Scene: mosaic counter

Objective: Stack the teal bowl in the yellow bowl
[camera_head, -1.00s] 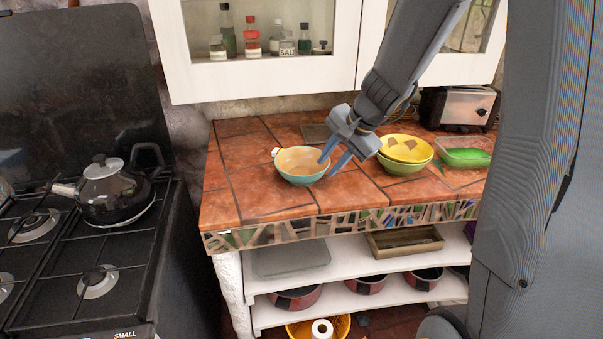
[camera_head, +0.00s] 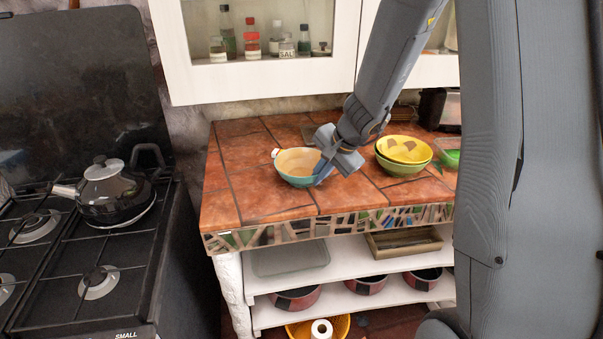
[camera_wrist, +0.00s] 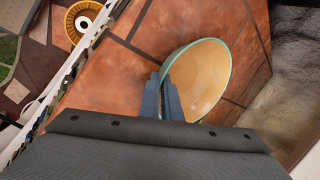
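The teal bowl (camera_head: 286,176), with a tan inside, stands on the tiled counter, left of the other bowls. It also shows in the wrist view (camera_wrist: 205,75). My gripper (camera_head: 320,174) is at its right rim in the head view. In the wrist view the two fingers (camera_wrist: 163,85) are close together with the bowl's rim between them, so the gripper looks shut on the rim. The fingers hide part of that rim. The yellow bowl (camera_head: 405,148), with brown patches inside, sits in a green bowl (camera_head: 402,168) to the right of my gripper.
A green dish (camera_head: 451,159) and a toaster (camera_head: 440,108) are at the right, partly behind my arm. A flat grey item lies behind the gripper. The stove with a kettle (camera_head: 107,190) is at the left. The counter's front left (camera_head: 265,205) is clear.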

